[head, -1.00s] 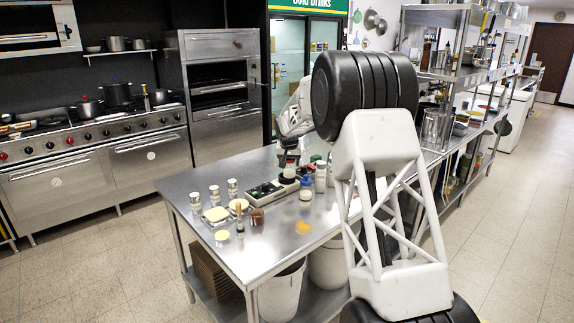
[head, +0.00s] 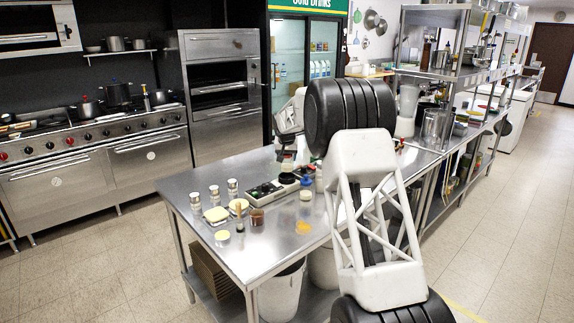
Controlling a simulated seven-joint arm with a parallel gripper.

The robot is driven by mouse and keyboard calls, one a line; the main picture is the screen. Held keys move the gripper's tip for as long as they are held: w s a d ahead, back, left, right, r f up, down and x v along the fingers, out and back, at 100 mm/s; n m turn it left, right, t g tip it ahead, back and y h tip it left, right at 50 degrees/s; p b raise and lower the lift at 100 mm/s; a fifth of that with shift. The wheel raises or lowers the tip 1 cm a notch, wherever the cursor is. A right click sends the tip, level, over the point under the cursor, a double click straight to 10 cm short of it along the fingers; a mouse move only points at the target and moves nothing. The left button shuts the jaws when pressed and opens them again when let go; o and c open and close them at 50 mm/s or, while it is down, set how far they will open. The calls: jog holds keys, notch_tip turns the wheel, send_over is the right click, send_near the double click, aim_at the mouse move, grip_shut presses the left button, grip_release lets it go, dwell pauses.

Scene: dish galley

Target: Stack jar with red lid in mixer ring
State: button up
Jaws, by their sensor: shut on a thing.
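My gripper (head: 288,156) hangs over the far right part of the steel table, seen small in the head view. It is shut on a small jar (head: 287,168), whose lid is mostly hidden by the fingers, so its colour is hard to tell. Under the jar lies the long mixer (head: 264,192), a pale-topped block with dark parts. The held jar is over its far right end. At this size I cannot make out the ring clearly, nor whether the jar touches it.
A blue-lidded jar (head: 306,181) stands just right of the mixer. Several white-labelled shakers (head: 214,195) stand at the left, near a yellow block (head: 216,214) and a brown cup (head: 257,217). My arm hides part of the right side.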

aim_at(287, 163)
jog(key=shift+f, duration=1.75)
jog(key=shift+f, duration=0.25)
jog(key=o, duration=1.2)
jog(key=shift+f, duration=0.1)
jog(key=shift+r, duration=0.4)
jog(key=v, duration=1.2)
